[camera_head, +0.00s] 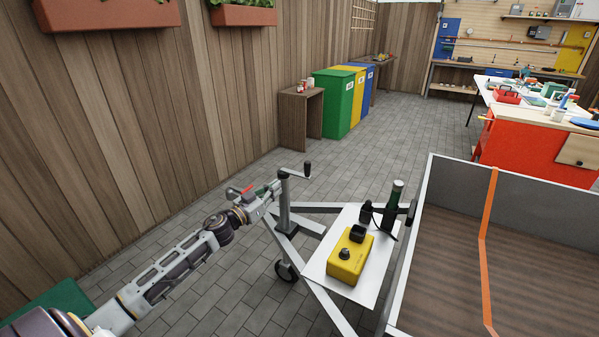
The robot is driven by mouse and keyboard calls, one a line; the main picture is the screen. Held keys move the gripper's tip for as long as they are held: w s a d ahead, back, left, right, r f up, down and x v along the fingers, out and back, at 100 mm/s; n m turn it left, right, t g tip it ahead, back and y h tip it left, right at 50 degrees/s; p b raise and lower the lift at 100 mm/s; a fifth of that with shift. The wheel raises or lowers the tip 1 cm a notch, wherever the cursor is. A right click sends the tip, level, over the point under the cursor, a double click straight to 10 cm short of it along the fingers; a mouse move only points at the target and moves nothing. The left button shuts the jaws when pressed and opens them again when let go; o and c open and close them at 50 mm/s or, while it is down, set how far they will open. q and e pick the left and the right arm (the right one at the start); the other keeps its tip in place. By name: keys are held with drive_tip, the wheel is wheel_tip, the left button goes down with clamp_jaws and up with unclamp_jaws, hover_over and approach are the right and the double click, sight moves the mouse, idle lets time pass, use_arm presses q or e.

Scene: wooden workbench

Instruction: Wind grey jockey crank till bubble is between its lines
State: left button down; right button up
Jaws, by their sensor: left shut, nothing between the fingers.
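The grey jockey crank (294,174) sits on top of an upright grey post (284,208) on the trailer's drawbar, with a small wheel (287,271) below. Its arm points right and ends in a black upright grip (307,169). My left gripper (275,188) is shut and empty, just left of the crank's top. I cannot tell whether it touches the post. A yellow box (346,262) with black parts on top lies on a white plate (317,270) over the drawbar. I cannot make out a bubble or its lines. My right gripper is not in view.
The trailer bed (520,270) with an orange strap fills the right. A dark green bottle-like item (394,203) stands behind the yellow box. A wooden fence (110,130) runs along the left. Bins and benches stand farther back.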

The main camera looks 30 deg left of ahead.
use_arm(q)
drive_tip(key=shift+w, duration=1.7)
drive_tip(key=b, duration=0.2)
approach(306, 166)
drive_tip(key=shift+w, duration=1.9)
drive_tip(key=shift+w+d+r, duration=0.2)
drive_tip(key=shift+w+d, duration=0.3)
drive_tip(key=shift+d, duration=0.1)
drive_tip(key=shift+w+d, duration=0.15)
drive_tip(key=shift+w, duration=0.5)
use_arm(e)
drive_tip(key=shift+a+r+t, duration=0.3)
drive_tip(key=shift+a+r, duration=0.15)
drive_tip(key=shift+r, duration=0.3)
use_arm(q)
drive_tip(key=shift+r, duration=0.1)
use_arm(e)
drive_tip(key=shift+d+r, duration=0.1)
